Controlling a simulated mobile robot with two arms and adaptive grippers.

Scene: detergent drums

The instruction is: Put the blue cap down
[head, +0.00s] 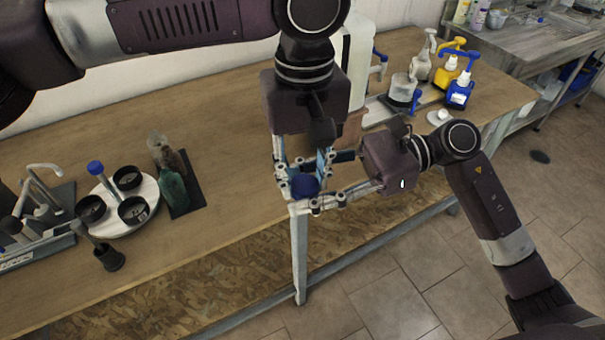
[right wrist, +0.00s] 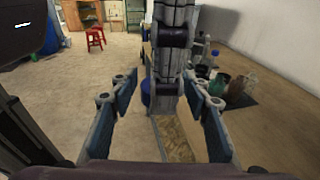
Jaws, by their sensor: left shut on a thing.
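The blue cap (head: 305,185) is held in my left gripper (head: 303,180), which points down over the front edge of the wooden table and is shut on it. The cap also shows partly in the right wrist view (right wrist: 146,92), behind the left gripper's finger. My right gripper (head: 333,178) comes in from the right, its fingers reaching to either side of the left gripper. In the right wrist view its two blue-padded fingers (right wrist: 160,105) stand apart, with the left gripper's finger between and beyond them. Whether the two grippers touch I cannot tell.
The wooden table (head: 240,210) has bare room at its middle. A round white stand with black cups (head: 150,185) and bottles on a dark mat (head: 188,205) stand left. Pump bottles (head: 459,90) and a white drum (head: 357,50) stand at the back right.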

